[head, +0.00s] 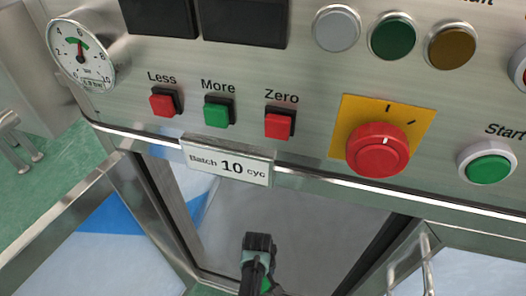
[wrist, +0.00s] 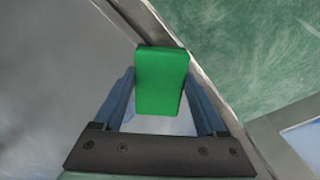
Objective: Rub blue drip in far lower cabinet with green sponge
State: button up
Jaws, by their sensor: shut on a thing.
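The green sponge (wrist: 161,82) is a bright green block between the two fingers of my gripper (wrist: 162,92) in the wrist view. The gripper is shut on it. In the head view my gripper (head: 260,284) is at the bottom, in front of the open lower cabinet (head: 300,225) below the control panel. A small patch of the green sponge (head: 266,285) shows beside it there. I cannot make out a separate blue drip in either view. How near the sponge is to any cabinet surface cannot be told.
The control panel overhangs the opening, with a red rotary knob (head: 377,149), buttons and a "Batch 10 cyc" plate (head: 227,160). A metal-framed panel with blue and white areas (head: 105,235) stands at left. A metal handle (head: 427,265) is at lower right. Green floor (head: 30,185) shows left.

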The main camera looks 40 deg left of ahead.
jog(key=shift+w+a+f+b, duration=0.2)
jog(key=shift+w+a+b, duration=0.45)
jog(key=shift+b, duration=0.25)
jog(key=shift+c, duration=0.6)
jog(key=shift+w+a+r+b, duration=0.15)
jog(key=shift+w+a+b, duration=0.1)
jog(key=shift+w+b, duration=0.4)
jog(key=shift+w+a+b, duration=0.2)
jog(key=shift+w+b, duration=0.25)
jog(key=shift+w, duration=0.05)
jog(key=shift+w+a+b, duration=0.15)
jog(key=shift+w+b, duration=0.3)
jog(key=shift+w, duration=0.05)
jog(key=shift+w+a+r+b, duration=0.15)
jog(key=shift+w+a+b, duration=0.1)
jog(key=shift+w+b, duration=0.15)
jog(key=w+b, duration=0.1)
jog(key=a+b, duration=0.1)
jog(key=shift+w+f+b, duration=0.3)
jog(key=shift+w+b, duration=0.1)
jog(key=w+b, duration=0.1)
jog(key=w+a+b, duration=0.1)
jog(key=b, duration=0.1)
jog(key=w+b, duration=0.1)
jog(key=b, duration=0.1)
jog(key=shift+w+a+r, duration=0.15)
jog(key=shift+w+a, duration=0.15)
jog(key=shift+w+r, duration=0.1)
jog(key=shift+r, duration=0.05)
